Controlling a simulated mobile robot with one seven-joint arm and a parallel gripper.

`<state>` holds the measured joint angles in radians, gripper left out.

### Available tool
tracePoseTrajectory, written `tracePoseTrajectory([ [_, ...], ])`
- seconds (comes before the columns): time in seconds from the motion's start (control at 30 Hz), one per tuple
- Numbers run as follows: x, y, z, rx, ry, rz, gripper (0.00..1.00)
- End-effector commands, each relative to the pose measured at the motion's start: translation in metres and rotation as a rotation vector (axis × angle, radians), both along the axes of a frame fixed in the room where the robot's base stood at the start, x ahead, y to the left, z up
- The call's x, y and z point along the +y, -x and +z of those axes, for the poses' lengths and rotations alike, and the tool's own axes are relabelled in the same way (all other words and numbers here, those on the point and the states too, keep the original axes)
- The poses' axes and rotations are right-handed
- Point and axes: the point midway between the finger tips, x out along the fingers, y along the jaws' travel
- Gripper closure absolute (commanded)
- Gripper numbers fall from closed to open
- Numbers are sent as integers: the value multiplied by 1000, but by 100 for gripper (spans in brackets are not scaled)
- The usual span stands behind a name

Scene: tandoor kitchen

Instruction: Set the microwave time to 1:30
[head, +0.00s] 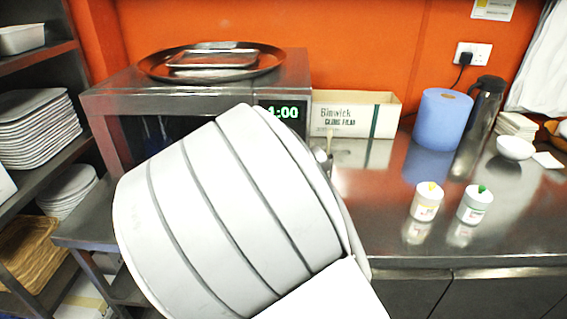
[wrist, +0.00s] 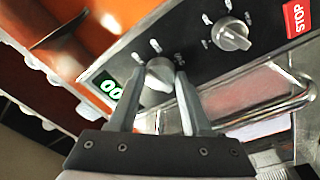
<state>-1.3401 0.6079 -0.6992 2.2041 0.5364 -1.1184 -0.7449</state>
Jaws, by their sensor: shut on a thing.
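The microwave (head: 195,102) stands on the counter at the left in the head view. Its green display (head: 282,112) reads 1:00. In the wrist view, part of the display (wrist: 110,89) shows at the left, with zeros readable. A silver knob (wrist: 158,73) sits beside the display on the dark panel. My gripper (wrist: 157,80) is shut on this knob, one finger on each side. A second knob (wrist: 232,34) and a red STOP button (wrist: 298,18) are farther along the panel. My arm hides the gripper and most of the microwave front in the head view.
A round tray (head: 212,62) lies on top of the microwave. A Binwick box (head: 355,113), a blue roll (head: 441,118), a dark flask (head: 479,125) and two small tubs (head: 426,201) (head: 475,204) stand to the right. Shelves with stacked trays (head: 38,130) are at the left.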

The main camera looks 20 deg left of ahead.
Motion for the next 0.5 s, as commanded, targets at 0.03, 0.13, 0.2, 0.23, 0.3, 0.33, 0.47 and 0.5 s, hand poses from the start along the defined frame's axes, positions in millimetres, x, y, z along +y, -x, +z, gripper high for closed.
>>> tracePoseTrajectory([
  [0.03, 0, -1, -3, 7, -37, -1, 100],
  [0.13, -1, -1, -2, 22, -102, -3, 100],
  [0.2, 0, 0, -2, 32, -140, -1, 100],
  [0.23, 0, 0, -2, 35, -154, -1, 100],
  [0.3, 0, 0, -2, 42, -183, -1, 100],
  [0.33, 0, 0, -1, 45, -194, -2, 100],
  [0.47, 0, 0, 0, 53, -232, -1, 100],
  [0.5, 0, 0, 0, 56, -238, -1, 100],
])
